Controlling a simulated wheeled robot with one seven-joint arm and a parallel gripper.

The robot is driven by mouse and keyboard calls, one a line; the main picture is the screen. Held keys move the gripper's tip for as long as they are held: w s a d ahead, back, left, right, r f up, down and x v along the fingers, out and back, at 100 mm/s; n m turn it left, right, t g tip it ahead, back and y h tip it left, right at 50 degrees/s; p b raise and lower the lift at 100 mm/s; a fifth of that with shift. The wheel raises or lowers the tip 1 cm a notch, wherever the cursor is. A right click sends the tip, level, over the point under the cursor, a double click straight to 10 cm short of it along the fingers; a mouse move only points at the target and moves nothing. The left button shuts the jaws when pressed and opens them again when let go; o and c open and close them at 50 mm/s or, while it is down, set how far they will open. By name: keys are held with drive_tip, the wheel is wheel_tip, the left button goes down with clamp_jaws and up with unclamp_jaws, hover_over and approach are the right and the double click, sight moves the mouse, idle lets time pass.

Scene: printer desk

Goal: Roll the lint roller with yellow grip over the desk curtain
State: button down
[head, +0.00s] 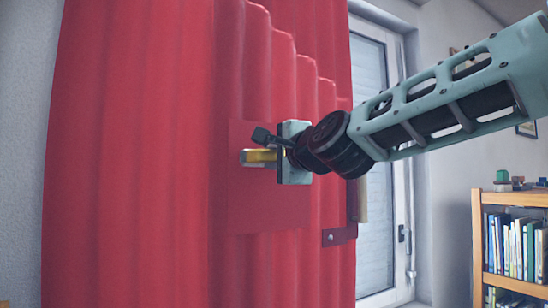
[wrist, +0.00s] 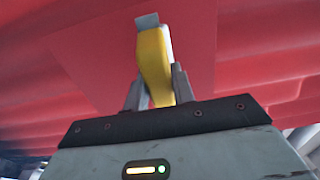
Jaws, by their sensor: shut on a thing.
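The desk curtain (head: 150,150) is red with vertical folds and fills much of the head view. It also fills the background of the wrist view (wrist: 250,50). My gripper (head: 262,157) is in front of the curtain, shut on the yellow grip of the lint roller (head: 259,156). In the wrist view the yellow grip (wrist: 153,62) stands between the two grey fingers (wrist: 159,92), with a grey end piece and a pale strip beside it. The roller's contact with the cloth cannot be made out. A flat, darker red square patch (head: 260,212) lies on the curtain around my gripper.
A window with a white frame (head: 408,190) is behind the curtain to the right. A wooden bookshelf (head: 478,245) with several books stands at the far right. A dark red strip (head: 339,235) is at the curtain's right side.

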drive_tip(key=shift+r, duration=0.1)
drive_tip(key=shift+r+p, duration=0.95)
drive_tip(key=shift+r, duration=0.1)
drive_tip(key=shift+r+p, duration=0.95)
drive_tip(key=shift+r, duration=0.15)
drive_tip(key=shift+r, duration=0.25)
drive_tip(key=shift+f, duration=0.1)
drive_tip(key=b+v, duration=0.1)
drive_tip(key=v, duration=0.6)
drive_tip(key=shift+b, duration=0.4)
